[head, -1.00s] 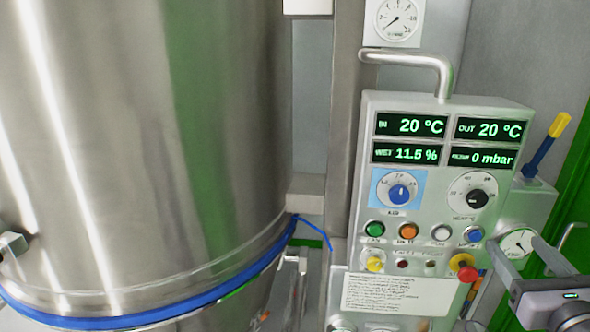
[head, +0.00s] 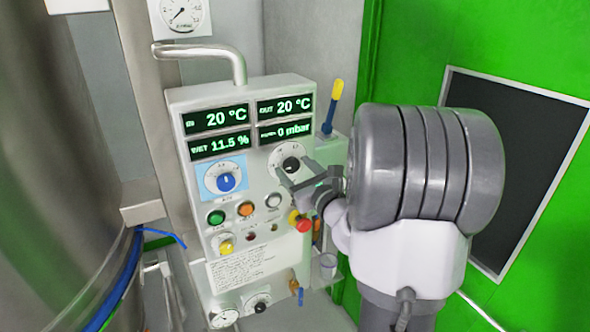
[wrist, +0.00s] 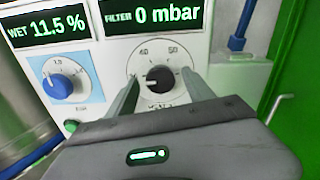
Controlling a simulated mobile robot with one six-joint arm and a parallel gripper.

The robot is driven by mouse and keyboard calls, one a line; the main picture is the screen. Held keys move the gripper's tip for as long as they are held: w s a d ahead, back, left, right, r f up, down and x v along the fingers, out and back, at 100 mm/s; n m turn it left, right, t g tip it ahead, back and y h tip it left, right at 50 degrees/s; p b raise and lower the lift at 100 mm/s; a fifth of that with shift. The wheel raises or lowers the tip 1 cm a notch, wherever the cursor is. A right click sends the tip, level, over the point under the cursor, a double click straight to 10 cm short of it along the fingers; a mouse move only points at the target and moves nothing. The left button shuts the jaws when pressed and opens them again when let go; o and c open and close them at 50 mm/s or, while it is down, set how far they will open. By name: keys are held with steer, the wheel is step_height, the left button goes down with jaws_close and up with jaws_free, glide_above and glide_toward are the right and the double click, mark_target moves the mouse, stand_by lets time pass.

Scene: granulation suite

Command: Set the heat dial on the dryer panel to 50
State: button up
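The heat dial (head: 291,163) is a black knob on a round white scale, on the grey dryer panel (head: 185,105) below the OUT and filter readouts. In the wrist view the black knob (wrist: 158,79) lies between my two fingers, with 40 and 50 printed above it. Its pointer seems to face left; the exact setting is hard to read. My gripper (head: 297,172) is in front of the dial. In the wrist view my gripper (wrist: 160,85) is open, with a gap visible between each finger and the knob. The lower scale is partly hidden.
A blue dial (head: 226,181) on a light blue plate sits left of the heat dial. Green (head: 216,217), orange (head: 246,209) and white (head: 273,200) buttons are below. A red knob (head: 303,226) juts out near my gripper. A blue-and-yellow handle (head: 333,105) stands right of the panel.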

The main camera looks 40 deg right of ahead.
jaws_close()
steer(key=shift+r+m+p, duration=0.1)
steer(key=shift+m+p, duration=0.3)
steer(key=shift+r+m+p, duration=0.1)
steer(key=shift+m+p, duration=0.5)
steer(key=shift+m, duration=0.1)
steer(key=m+p, duration=0.3)
steer(key=shift+m, duration=0.3)
steer(key=m+p, duration=0.6)
steer(key=shift+d, duration=0.1)
steer(key=m+p, duration=0.6)
steer(key=shift+m, duration=0.4)
steer(key=m+p, duration=0.4)
steer(key=m, duration=0.1)
steer(key=shift+f+p, duration=0.2)
steer(key=shift+p, duration=0.2)
steer(key=shift+m, duration=0.3)
